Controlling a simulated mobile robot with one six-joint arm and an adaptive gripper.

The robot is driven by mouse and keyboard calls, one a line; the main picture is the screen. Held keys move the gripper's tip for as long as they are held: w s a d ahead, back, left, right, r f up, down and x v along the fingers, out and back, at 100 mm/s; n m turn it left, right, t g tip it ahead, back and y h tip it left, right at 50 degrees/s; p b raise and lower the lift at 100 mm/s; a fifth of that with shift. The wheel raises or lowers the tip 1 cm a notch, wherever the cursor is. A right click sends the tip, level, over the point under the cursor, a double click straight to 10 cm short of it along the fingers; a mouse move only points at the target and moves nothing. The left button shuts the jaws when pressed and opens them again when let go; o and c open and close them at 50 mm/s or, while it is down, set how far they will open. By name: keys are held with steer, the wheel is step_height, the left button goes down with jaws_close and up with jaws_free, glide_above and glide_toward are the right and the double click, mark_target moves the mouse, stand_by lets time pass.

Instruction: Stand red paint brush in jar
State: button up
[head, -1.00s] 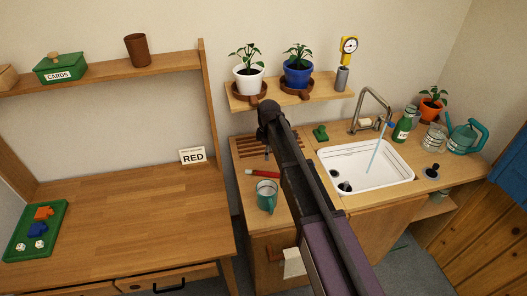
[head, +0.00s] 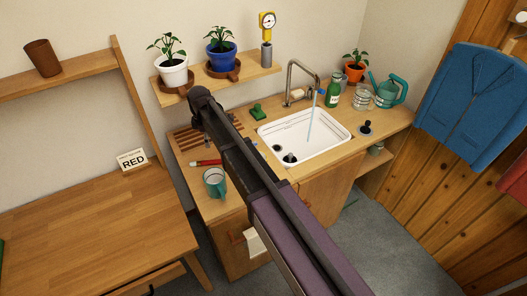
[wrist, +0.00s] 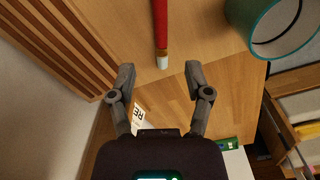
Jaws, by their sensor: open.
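The red paint brush (head: 206,163) lies flat on the wooden counter, between the slatted rack and a teal mug. In the wrist view the brush's red handle (wrist: 160,25) runs from the top edge down to a pale end. My gripper (wrist: 158,82) is open and empty, its fingers spread to either side of the line of the handle, just short of the pale end. A clear glass jar (head: 362,98) stands at the counter's back right, beside the teal watering can. My arm covers part of the counter and hides my gripper in the head view.
The teal mug (head: 214,182) stands close beside the brush and shows at upper right in the wrist view (wrist: 275,25). The slatted rack (head: 190,140) is behind the brush. The white sink (head: 303,135) with running water, green bottle (head: 333,91) and watering can (head: 391,92) are to the right.

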steer(key=s+d+m, duration=0.5)
steer(key=d+m, duration=0.1)
steer(key=d, duration=0.7)
steer(key=s+d+m, duration=0.6)
steer(key=d+m, duration=0.1)
steer(key=d, duration=0.7)
steer(key=s+d+m, duration=0.6)
steer(key=d, duration=0.7)
steer(key=shift+s+d+m, duration=0.15)
steer(key=shift+s+m, duration=0.05)
steer(key=shift+m, duration=0.2)
steer(key=shift+o, duration=0.5)
steer(key=shift+w, duration=0.1)
